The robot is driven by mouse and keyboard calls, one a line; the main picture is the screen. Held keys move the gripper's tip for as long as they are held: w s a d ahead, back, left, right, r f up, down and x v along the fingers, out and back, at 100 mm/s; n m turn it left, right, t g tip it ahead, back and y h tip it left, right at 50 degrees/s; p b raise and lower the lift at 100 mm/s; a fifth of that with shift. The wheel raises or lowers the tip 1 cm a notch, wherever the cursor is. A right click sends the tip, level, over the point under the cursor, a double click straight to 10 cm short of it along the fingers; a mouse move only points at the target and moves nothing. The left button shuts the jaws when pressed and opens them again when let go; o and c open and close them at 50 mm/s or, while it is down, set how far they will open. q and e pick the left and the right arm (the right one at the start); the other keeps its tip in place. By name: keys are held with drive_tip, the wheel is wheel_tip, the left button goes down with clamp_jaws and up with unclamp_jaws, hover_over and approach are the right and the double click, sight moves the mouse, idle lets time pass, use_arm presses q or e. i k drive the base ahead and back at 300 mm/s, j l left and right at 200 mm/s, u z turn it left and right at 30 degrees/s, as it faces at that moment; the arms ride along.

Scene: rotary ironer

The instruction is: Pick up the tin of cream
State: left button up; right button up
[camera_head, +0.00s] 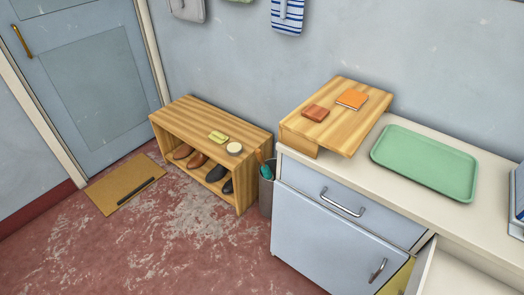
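A small round, flat, pale cream-coloured tin (234,148) lies on top of the wooden shoe rack (185,119), near its front right. It looks like the tin of cream; I can read no label on it. A small yellow-green item (218,136) lies just left of and behind it, apart from it. Neither of my grippers is in view, and nothing touches the tin.
Brown and dark shoes (197,160) stand inside the rack. A grey bin (266,192) stands between the rack and the cabinet (330,240). A wooden stand (345,125) and a green tray (425,163) sit on the counter. A drawer (455,275) is open at lower right. The floor before the rack is clear.

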sight(234, 148)
drive_tip(key=i+j+z, duration=0.1)
drive_tip(key=j+z, duration=0.2)
drive_tip(key=z, duration=0.15)
drive_tip(key=j+z, duration=0.3)
drive_tip(key=z, duration=0.15)
drive_tip(key=j+z, duration=0.7)
drive_tip(key=z, duration=0.15)
